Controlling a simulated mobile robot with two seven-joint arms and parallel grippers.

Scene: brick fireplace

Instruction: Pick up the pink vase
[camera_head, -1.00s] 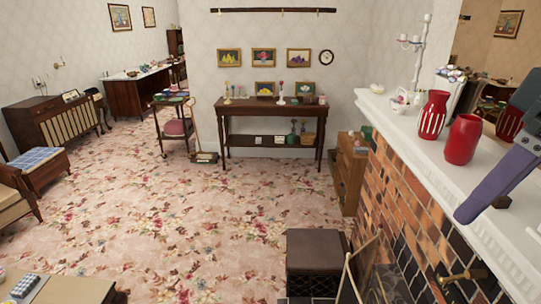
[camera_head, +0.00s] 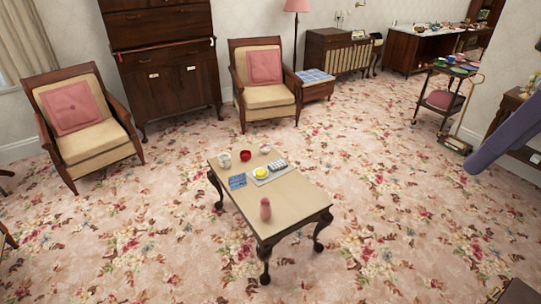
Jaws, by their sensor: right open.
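The pink vase (camera_head: 265,209) stands upright near the front edge of the low coffee table (camera_head: 297,208), in the lower middle of the view. It is small, with a narrow neck. Nothing touches it. My left gripper is out of view.
The table also holds a red pot (camera_head: 245,156), a pale cup (camera_head: 224,160), a blue item (camera_head: 237,181) and a tray with a yellow object (camera_head: 260,172). Two armchairs (camera_head: 265,97) stand behind it. The flowered carpet (camera_head: 130,245) around the table is mostly clear.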

